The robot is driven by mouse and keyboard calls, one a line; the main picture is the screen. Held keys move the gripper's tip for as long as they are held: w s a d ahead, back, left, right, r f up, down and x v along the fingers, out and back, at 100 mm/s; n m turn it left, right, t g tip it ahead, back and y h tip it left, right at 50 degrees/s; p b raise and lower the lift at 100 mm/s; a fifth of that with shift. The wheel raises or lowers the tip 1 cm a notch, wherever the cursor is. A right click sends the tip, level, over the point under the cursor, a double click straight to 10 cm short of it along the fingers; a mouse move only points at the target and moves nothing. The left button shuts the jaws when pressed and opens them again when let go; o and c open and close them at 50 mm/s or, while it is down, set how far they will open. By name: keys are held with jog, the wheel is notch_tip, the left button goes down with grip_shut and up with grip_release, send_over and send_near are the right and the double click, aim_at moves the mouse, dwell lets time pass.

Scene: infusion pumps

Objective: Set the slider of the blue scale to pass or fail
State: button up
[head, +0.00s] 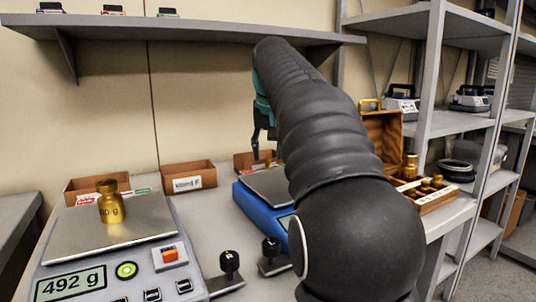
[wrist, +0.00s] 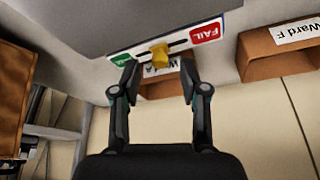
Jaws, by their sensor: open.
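The blue scale (head: 250,207) stands right of centre in the head view, partly hidden by my arm; its display is mostly covered. Its slider is a yellow knob (wrist: 159,54) on a white strip (wrist: 180,42) along the pan's edge in the wrist view. The strip has a red FAIL end (wrist: 206,33) at the right and a green end (wrist: 122,59) at the left. The knob sits about midway between them. My gripper (wrist: 160,64) is open, its fingertips apart on either side of the knob. It also shows behind the blue scale in the head view (head: 264,150).
A grey scale (head: 150,255) reading 492 g carries a brass weight (head: 111,205) at the left. Cardboard bins (head: 170,177) line the wall. Two black-knobbed posts (head: 229,263) stand between the scales. A wooden weight box (head: 425,200) is at the right. A shelf (head: 200,30) hangs above.

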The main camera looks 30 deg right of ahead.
jog(key=shift+w+f, duration=0.2)
jog(key=shift+f, duration=0.45)
grip_shut()
